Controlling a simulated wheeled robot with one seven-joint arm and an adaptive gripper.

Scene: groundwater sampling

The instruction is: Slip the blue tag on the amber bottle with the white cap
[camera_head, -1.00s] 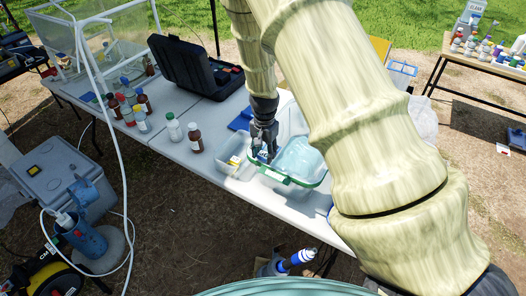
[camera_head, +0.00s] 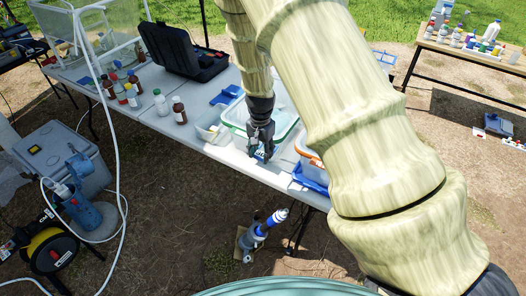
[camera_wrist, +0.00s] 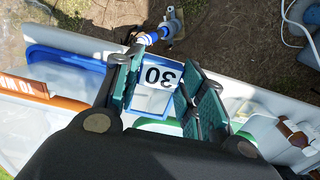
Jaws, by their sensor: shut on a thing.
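My gripper (camera_head: 261,142) is shut on the blue tag (camera_wrist: 158,77), a blue-edged plate with a white face marked 30. In the wrist view, the tag sits between the green finger pads of my gripper (camera_wrist: 160,70). In the head view, the tag (camera_head: 262,154) hangs low, by the table's front edge and the green-rimmed tub. An amber bottle (camera_head: 179,113) stands upright on the table, left of and apart from my gripper. Its cap looks pale, but its colour is hard to tell. More brown bottles (camera_head: 108,89) stand farther left.
The green-rimmed tub (camera_head: 233,122) is beside my gripper, with an orange-edged box (camera_head: 306,150) and a blue tray (camera_head: 310,178) to the right. A small clear bin (camera_head: 207,131) lies between tub and bottle. A white-bodied bottle (camera_head: 161,105) stands close left of the amber one.

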